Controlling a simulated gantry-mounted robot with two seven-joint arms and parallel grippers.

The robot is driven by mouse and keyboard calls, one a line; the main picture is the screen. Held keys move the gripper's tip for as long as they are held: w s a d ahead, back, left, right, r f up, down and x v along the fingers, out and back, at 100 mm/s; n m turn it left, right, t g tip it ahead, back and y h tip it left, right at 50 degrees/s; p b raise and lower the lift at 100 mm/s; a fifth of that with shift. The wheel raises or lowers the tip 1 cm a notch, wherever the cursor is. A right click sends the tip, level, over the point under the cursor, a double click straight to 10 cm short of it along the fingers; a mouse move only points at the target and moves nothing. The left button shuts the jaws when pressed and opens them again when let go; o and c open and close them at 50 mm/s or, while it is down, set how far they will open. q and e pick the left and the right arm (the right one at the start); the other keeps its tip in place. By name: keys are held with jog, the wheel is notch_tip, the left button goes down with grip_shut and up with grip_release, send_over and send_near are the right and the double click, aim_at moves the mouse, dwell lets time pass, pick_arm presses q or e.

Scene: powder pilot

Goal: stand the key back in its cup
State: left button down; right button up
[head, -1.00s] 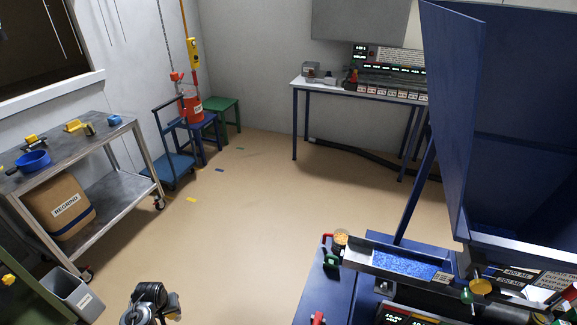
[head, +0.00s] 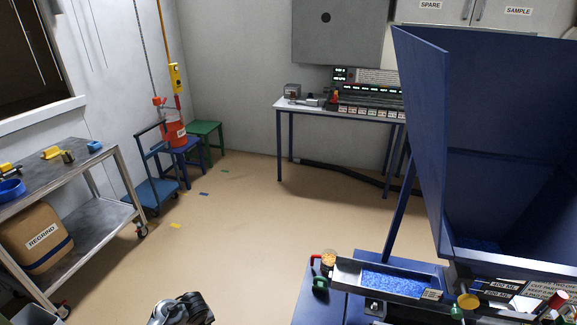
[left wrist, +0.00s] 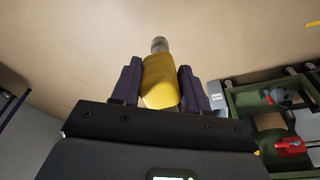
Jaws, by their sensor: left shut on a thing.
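The key shows in the left wrist view as a thick yellow handle (left wrist: 160,86) with a short grey metal end (left wrist: 159,45) pointing away from my wrist. My left gripper (left wrist: 160,72) is shut on the yellow handle, with one dark finger on each side. Only pale floor shows directly beyond the key's tip. In the head view, part of my left arm shows at the bottom edge; the key cannot be made out there. I cannot tell which thing is the key's cup. My right gripper is in neither view.
A metal cart (head: 98,180) stands at left with a blue bowl (head: 11,190) and yellow items on top. A blue hopper (head: 420,130) and a tray of blue pellets (head: 345,275) are at right. A green frame (left wrist: 240,100) is right in the wrist view.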

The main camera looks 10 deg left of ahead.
pick_arm(q)
jog(key=s+d+r+n, duration=0.2)
jog(key=s+d+r, duration=0.1)
jog(key=d, duration=0.4)
jog(key=s+d+r+n, duration=0.2)
jog(key=s+d, duration=0.2)
jog(key=d, duration=0.2)
jog(key=w+d+r+m, duration=0.2)
jog(key=w+r+m, duration=0.1)
jog(key=r, duration=0.3)
jog(key=w+d+r+m, duration=0.1)
jog(key=w+r+m, duration=0.25)
jog(key=r, duration=0.25)
jog(key=s+a+r+m+h, duration=0.2)
jog(key=s+a+r+m, duration=0.1)
jog(key=s+r+m, duration=0.3)
notch_tip(320, 180, up, 29)
jog(key=w+m+p, duration=0.1)
jog(key=p, duration=2.9)
jog(key=shift+d+r+t+p, duration=0.2)
jog(key=shift+t+p, duration=0.1)
jog(key=shift+t, duration=0.1)
